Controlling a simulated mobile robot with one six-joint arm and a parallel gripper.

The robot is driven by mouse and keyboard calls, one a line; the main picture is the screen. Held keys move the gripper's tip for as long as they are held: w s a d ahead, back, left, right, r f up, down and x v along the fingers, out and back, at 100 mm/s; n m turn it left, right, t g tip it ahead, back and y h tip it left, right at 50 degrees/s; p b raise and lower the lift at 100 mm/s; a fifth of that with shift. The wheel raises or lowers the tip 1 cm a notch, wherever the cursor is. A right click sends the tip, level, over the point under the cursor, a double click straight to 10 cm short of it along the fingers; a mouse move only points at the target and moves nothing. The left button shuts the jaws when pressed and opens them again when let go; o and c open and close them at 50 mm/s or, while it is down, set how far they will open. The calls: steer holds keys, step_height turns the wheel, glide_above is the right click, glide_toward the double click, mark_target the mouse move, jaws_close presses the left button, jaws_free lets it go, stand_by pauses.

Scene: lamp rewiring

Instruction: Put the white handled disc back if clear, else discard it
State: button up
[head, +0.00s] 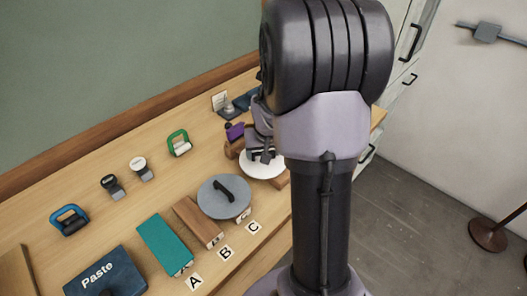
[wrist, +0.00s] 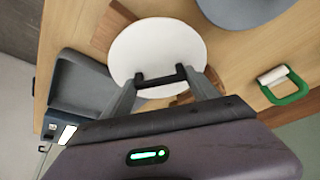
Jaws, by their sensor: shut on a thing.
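The white disc (wrist: 155,43) with a dark bar handle (wrist: 161,77) fills the middle of the wrist view. My gripper (wrist: 160,82) is shut on that handle, one finger at each end. In the head view the white disc (head: 263,169) is at the right part of the table, with my gripper (head: 262,154) over it and my arm hiding some of it. A brown wooden piece (wrist: 108,27) shows below the disc. I cannot tell whether the disc rests on it or hangs just above. The disc's underside is hidden.
A grey disc (head: 222,203) with a dark handle lies close by, near labels B and C. Brown (head: 195,222) and teal (head: 164,243) blocks and a Paste box (head: 106,273) stand left. A green-handled roller (wrist: 292,97) and a dark grey device (wrist: 80,85) flank the disc.

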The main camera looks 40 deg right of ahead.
steer(key=shift+f+b, duration=0.25)
steer(key=shift+b, duration=0.05)
steer(key=o, duration=1.9)
steer(key=shift+o, duration=0.2)
step_height(320, 180, up, 8)
steer(key=p, duration=0.6)
steer(key=shift+r, duration=0.1)
